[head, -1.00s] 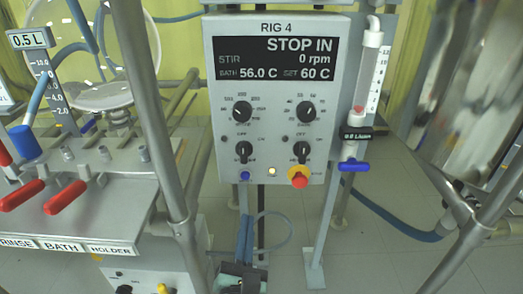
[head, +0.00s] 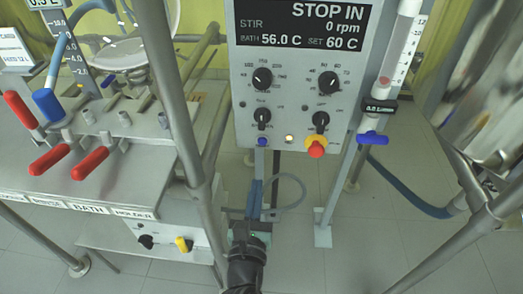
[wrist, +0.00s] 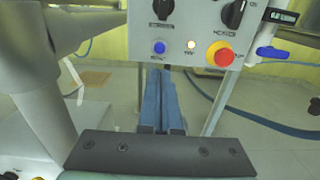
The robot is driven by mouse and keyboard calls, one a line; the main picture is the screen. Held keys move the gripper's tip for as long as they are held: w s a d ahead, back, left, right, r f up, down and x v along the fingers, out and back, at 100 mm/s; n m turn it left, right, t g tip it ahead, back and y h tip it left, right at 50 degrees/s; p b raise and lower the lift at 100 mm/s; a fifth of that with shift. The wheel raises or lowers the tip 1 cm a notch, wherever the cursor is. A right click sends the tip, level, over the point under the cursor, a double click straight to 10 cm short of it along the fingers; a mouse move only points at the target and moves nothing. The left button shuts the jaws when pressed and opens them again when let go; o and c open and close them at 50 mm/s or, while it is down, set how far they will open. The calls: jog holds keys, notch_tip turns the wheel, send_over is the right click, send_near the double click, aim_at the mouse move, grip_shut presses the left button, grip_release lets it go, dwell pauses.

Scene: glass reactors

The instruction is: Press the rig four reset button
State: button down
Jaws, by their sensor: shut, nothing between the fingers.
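The rig four control panel (head: 300,105) is a grey box with a dark display reading STOP IN, 0 rpm, bath 56.0 C and set 60 C. A small blue button (head: 262,142) sits at its lower left; it also shows in the wrist view (wrist: 159,47). Its label is too small to read. My gripper (head: 257,181) has blue fingers, which are shut and empty. In the wrist view the fingertips (wrist: 163,72) appear just below the blue button. The gap in depth between fingertips and panel is hard to tell.
Right of the blue button are a lit lamp (head: 289,139) and a red knob on a yellow collar (head: 316,147). Dials sit above. A flowmeter with a blue valve (head: 372,138) stands at right. A metal frame post (head: 185,140) and red-handled bench (head: 100,190) are at left.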

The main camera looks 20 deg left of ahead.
aim_at(263, 143)
jog(key=b+x, duration=0.2)
jog(key=x, duration=0.9)
jog(key=shift+w+f, duration=0.1)
jog(key=shift+w, duration=0.15)
jog(key=shift+w+a, duration=0.1)
jog(key=shift+w, duration=0.1)
jog(key=shift+w+b, duration=0.1)
jog(key=shift+b, duration=0.2)
